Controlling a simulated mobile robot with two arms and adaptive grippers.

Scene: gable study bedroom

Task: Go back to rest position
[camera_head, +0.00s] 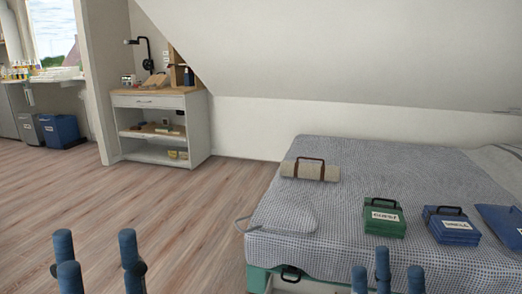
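My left gripper (97,262) shows at the bottom left as blue fingertips pointing up, spread apart with nothing between them. My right gripper (387,276) shows at the bottom right, in front of the bed's near side. Its blue fingertips stand apart and hold nothing that I can see. The palms and most of both arms are below the frame. Neither gripper appears to touch anything.
A bed (355,165) with a checked cover fills the right. On it lie a rolled beige bundle (310,170), a green labelled case (384,217) and a blue labelled case (451,225). A white shelf unit (160,122) stands at the back. The wooden floor (150,205) is clear.

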